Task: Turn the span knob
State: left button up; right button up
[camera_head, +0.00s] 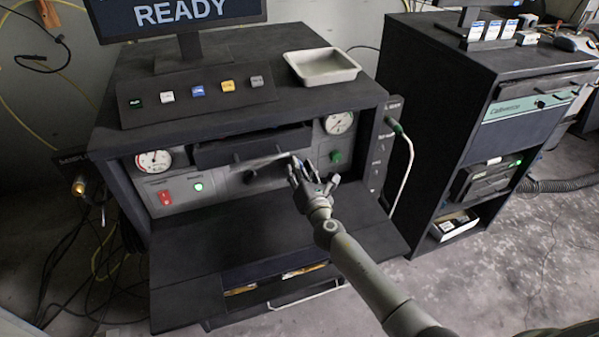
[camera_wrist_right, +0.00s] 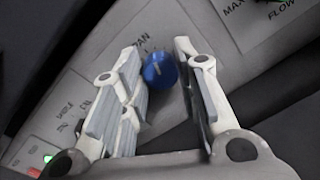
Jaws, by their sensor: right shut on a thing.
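The span knob (camera_wrist_right: 160,70) is a round blue knob with a pale mark, seen in the right wrist view. It sits on the grey panel beside a partly covered label that reads "PAN". My right gripper (camera_wrist_right: 159,84) has its fingers on either side of the knob and is shut on it. In the head view, my right gripper (camera_head: 299,176) is at the front panel of the dark cabinet, and its fingers hide the knob. My left gripper is not in view.
The panel also carries a black knob (camera_head: 250,177), a green knob (camera_head: 336,157), a red switch (camera_head: 165,197) and two gauges. A dark fold-down shelf (camera_head: 240,235) lies below. A metal tray (camera_head: 322,66) and a row of buttons stand on top.

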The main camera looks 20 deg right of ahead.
jog(key=m+b, duration=0.1)
jog(key=m, duration=0.5)
jog(key=shift+d+f, duration=0.1)
jog(key=m, duration=0.3)
jog(key=shift+m+b, duration=0.3)
jog(key=shift+m+y, duration=0.3)
jog(key=shift+m, duration=1.2)
jog(key=o, duration=1)
